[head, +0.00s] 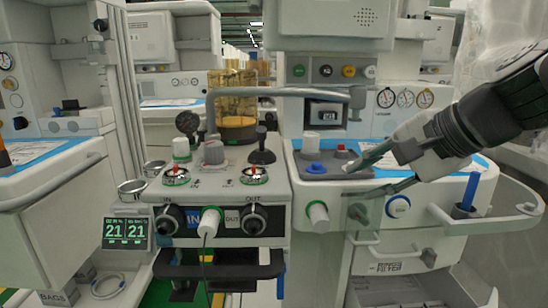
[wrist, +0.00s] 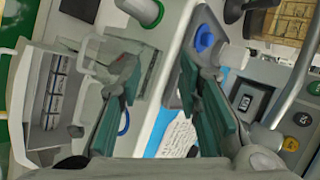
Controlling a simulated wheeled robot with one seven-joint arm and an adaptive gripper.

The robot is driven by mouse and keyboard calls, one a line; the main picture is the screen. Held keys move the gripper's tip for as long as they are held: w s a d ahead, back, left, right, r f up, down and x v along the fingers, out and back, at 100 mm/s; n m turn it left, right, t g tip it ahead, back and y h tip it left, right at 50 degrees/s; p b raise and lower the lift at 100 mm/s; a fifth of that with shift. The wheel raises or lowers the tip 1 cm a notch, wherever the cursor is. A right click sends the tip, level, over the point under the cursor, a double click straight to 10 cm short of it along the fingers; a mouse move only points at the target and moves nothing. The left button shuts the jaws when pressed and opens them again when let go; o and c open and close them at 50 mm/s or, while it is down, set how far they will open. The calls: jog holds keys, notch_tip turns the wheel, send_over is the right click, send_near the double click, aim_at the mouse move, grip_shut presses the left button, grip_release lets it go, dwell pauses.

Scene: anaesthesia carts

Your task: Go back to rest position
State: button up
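My gripper (head: 364,178) is in the right half of the head view, at the front of the right-hand anaesthesia cart (head: 440,200). Its two fingers point left and are spread apart. In the wrist view, the green-padded fingers of my gripper (wrist: 160,72) are also apart, with nothing held between them. My arm reaches in from the right edge of the head view. A grey tray (head: 325,172) with a blue knob (head: 315,168) lies just left of the fingertips. The blue knob also shows in the wrist view (wrist: 205,40).
A grey rail (head: 290,92) crosses above the cart tops. The middle cart carries red-topped dials (head: 254,175) and black knobs. A side handle (head: 490,225) and a blue stick-like item (head: 469,190) are at the right. A green-digit display (head: 126,232) is at the left.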

jog(key=s+a+f+n+g+h, duration=0.1)
jog(key=s+f+n+g, duration=0.15)
jog(key=s, duration=0.45)
jog(key=s+a+f+n+g, duration=0.2)
jog(key=s+f+n, duration=0.2)
jog(key=s, duration=0.4)
jog(key=s+d+f+n+g+h, duration=0.2)
jog(key=s+d+f, duration=0.1)
jog(key=s, duration=0.4)
jog(key=s+d+f+n+g+h, duration=0.1)
jog(key=s+d+f+n+h, duration=0.15)
jog(key=s, duration=0.45)
notch_tip(320, 180, up, 38)
jog(key=t+p, duration=0.4)
jog(key=p, duration=3.3)
jog(key=shift+w+d+r+n, duration=0.15)
jog(key=shift+w+d+n, duration=0.05)
jog(key=shift+d+n, duration=0.1)
